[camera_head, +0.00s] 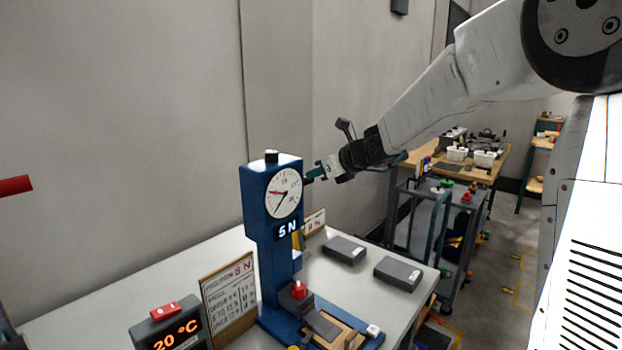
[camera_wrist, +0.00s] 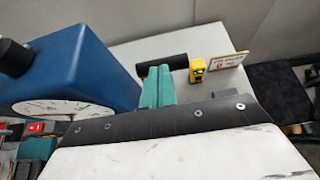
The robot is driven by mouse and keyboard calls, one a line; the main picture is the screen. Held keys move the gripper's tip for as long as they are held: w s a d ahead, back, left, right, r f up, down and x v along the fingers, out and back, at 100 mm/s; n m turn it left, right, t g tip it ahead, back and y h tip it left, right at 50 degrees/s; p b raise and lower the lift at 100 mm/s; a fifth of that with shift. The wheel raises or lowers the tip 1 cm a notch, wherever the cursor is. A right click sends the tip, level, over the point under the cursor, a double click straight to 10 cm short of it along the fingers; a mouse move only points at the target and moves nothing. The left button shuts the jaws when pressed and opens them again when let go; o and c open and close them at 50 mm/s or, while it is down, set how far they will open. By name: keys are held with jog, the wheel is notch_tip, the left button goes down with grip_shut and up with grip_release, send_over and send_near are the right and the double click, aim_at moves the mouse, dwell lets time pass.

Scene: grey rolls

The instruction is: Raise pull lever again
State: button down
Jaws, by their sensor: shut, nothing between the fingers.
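The blue test stand (camera_head: 262,240) stands upright on the table, with a round dial (camera_head: 284,193) and a "5 N" display on its head. Its blue head also fills the left of the wrist view (camera_wrist: 80,65). A black cylindrical bar (camera_wrist: 172,62), which looks like the pull lever's grip, lies just beyond my fingertips in the wrist view. I cannot tell whether they touch it. In the head view I cannot make out the lever. My gripper (camera_head: 309,176) is at the right side of the stand's head. Its teal fingers (camera_wrist: 154,72) are shut and empty.
A red knob (camera_head: 299,289) sits on the stand's base. Two dark grey boxes (camera_head: 344,249) lie to its right. A sign board (camera_head: 230,294) and a "20 °C" display (camera_head: 172,328) stand to its left. A cart (camera_head: 440,215) is beyond the table.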

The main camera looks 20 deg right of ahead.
jog(key=w+r+v, duration=0.1)
jog(key=v, duration=1.1)
jog(key=s+a+f+n+g+h, duration=0.1)
jog(key=s+a+f+n+g, duration=0.15)
jog(key=s+f+n, duration=0.4)
jog(key=s+a+f+n+g, duration=0.1)
jog(key=s+f+n+g, duration=0.25)
jog(key=s+n, duration=0.65)
jog(key=s+f+n+g+h, duration=0.1)
jog(key=s+n+h, duration=0.2)
jog(key=s+n, duration=0.3)
jog(key=s+d+f+n+g+h, duration=0.1)
jog(key=s+n, duration=0.5)
jog(key=s, duration=0.8)
jog(key=shift+s+d+f+g+h, duration=0.15)
jog(key=shift+d+f+g+h, duration=0.2)
jog(key=shift+h, duration=0.55)
jog(key=shift+n, duration=0.25)
